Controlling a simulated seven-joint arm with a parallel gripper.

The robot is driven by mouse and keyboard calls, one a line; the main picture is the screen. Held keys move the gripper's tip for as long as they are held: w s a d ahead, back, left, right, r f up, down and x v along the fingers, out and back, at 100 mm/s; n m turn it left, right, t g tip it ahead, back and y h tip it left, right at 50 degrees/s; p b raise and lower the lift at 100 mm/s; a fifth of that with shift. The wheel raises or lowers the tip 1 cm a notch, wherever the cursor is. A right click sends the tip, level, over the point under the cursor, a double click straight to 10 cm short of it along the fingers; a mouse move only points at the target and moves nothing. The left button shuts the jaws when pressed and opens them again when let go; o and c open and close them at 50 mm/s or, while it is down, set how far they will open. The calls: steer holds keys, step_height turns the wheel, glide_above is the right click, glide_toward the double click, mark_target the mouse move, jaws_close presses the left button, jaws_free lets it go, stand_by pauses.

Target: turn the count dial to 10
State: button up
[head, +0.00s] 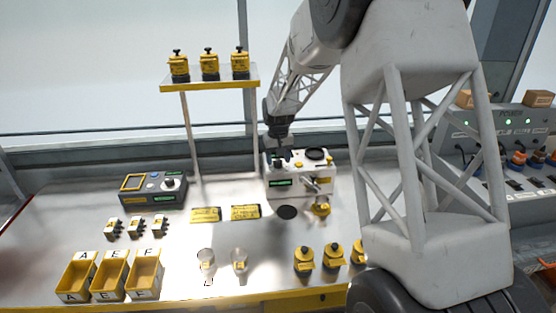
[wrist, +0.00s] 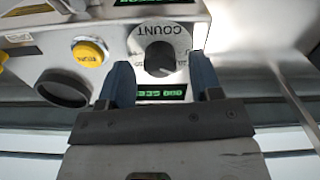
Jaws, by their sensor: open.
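The count dial (wrist: 160,57) is a dark round knob on a pale disc marked COUNT, seen upside down in the wrist view. It sits on the white seeder machine (head: 318,184) at the back of the bench. Its number marks are too small to read. My gripper (wrist: 160,75) is open, with one blue finger on each side of the dial's lower part; I cannot tell whether they touch it. A green display (wrist: 160,92) beside the dial shows small characters. In the head view my gripper (head: 279,156) is over the machine's left end and hides the dial.
A yellow button (wrist: 88,52) and a dark round opening (wrist: 64,88) are beside the dial. A dark device with a screen (head: 152,190) stands to the left. A shelf (head: 210,86) holds several yellow containers. Yellow bins (head: 75,285) stand at the front left.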

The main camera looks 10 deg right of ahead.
mark_target(278, 161)
steer(key=shift+r, duration=3.6)
steer(key=shift+s, duration=0.1)
steer(key=shift+s+d+r, duration=0.15)
steer(key=shift+s+r, duration=0.25)
steer(key=shift+s, duration=0.05)
steer(key=s+d+r, duration=0.2)
steer(key=s+r, duration=0.2)
steer(key=s, duration=0.4)
steer(key=s+d+r+m+t, duration=0.1)
steer(key=s+r, duration=0.2)
steer(key=s, duration=0.6)
steer(key=s+d+r, duration=0.2)
steer(key=s+r, duration=0.2)
steer(key=s, duration=0.4)
steer(key=s+d+f, duration=0.1)
steer(key=s, duration=1.2)
steer(key=s+d+f+m+t, duration=0.1)
steer(key=s+f, duration=0.1)
steer(key=s, duration=1.1)
steer(key=shift+t, duration=0.3)
steer(key=shift+f, duration=0.1)
